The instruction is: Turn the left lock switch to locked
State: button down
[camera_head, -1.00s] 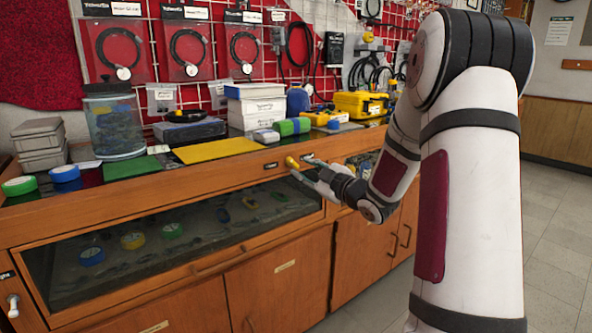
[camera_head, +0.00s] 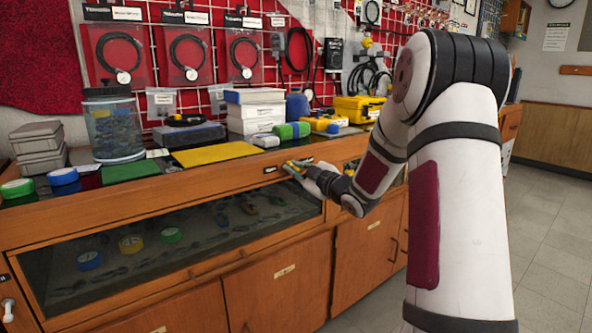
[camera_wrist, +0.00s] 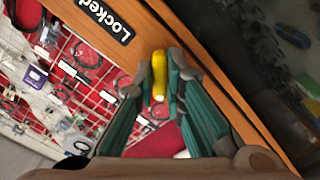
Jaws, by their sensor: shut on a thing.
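A yellow switch handle (camera_wrist: 160,66) shows in the wrist view, on the wooden cabinet front beside a black "Locked" label (camera_wrist: 103,20). My gripper (camera_wrist: 161,88) has its teal fingers on either side of the yellow handle and is shut on it. In the head view my gripper (camera_head: 294,168) is at the wooden front just below the counter top, right of a small dark label (camera_head: 270,170). The handle is mostly hidden there by the fingers, so its exact angle is hard to tell.
The counter above holds a yellow mat (camera_head: 215,153), white boxes (camera_head: 255,112), a clear jar (camera_head: 115,128) and tape rolls (camera_head: 64,177). A glass display (camera_head: 190,240) lies below the front. A white handle (camera_head: 10,309) sits at the far lower left.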

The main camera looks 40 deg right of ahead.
jog(key=shift+m+p, duration=0.3)
jog(key=shift+m, duration=0.1)
jog(key=m+p, duration=0.2)
jog(key=m, duration=0.1)
jog(key=shift+m+p, duration=0.4)
jog(key=m+p, duration=0.3)
jog(key=m, duration=0.1)
jog(key=shift+a+p, duration=0.1)
jog(key=shift+p, duration=0.2)
jog(key=m+p, duration=0.4)
jog(key=m, duration=0.1)
jog(key=shift+m+p, duration=1.75)
jog(key=shift+m, duration=0.55)
jog(key=c, duration=1.7)
grip_release()
jog(key=shift+o, duration=0.2)
